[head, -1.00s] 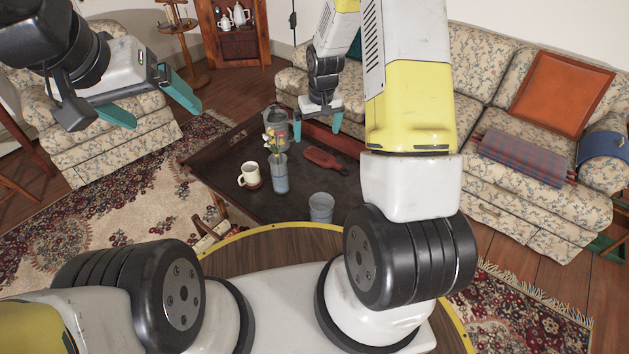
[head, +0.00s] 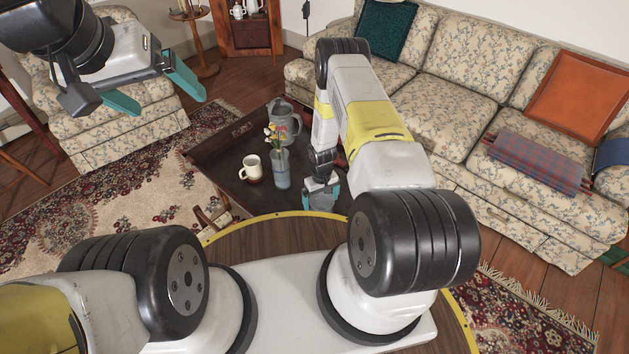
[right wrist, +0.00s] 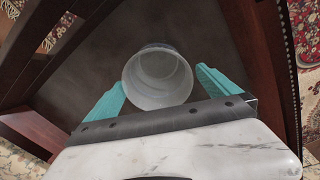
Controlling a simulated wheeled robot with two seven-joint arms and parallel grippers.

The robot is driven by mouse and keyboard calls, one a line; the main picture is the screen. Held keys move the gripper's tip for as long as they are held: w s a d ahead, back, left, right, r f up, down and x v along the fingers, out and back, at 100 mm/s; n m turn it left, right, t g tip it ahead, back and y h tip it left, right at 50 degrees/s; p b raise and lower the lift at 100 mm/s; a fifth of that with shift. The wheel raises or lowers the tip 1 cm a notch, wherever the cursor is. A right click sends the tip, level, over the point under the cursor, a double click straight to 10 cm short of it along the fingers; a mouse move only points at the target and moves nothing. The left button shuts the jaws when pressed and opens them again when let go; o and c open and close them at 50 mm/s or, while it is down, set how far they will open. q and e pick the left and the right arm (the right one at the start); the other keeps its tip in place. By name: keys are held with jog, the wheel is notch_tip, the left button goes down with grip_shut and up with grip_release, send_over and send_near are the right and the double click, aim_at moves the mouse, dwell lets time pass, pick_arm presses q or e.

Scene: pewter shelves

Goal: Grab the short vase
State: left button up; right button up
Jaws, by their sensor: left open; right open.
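The short vase (right wrist: 158,82), a round pale grey-blue vessel, stands on the dark tray-like table; I look into its open mouth in the right wrist view. My right gripper (right wrist: 160,80) is open, with one teal finger on each side of the vase's near part. No clear contact shows. In the head view my right gripper (head: 321,196) is low over the table's near right part and mostly hides the vase. My left gripper (head: 162,88) is open and empty, raised at the upper left, far from the vase.
On the dark table (head: 225,165) stand a taller vase with flowers (head: 281,168), a cream mug (head: 251,167) and a grey pitcher (head: 284,122), all left of my right gripper. The table has raised rims. A floral sofa (head: 450,85) is behind on the right.

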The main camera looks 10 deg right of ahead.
aim_at(322, 205)
jog(key=f, duration=0.4)
jog(key=shift+d, duration=0.2)
jog(key=c, duration=1.7)
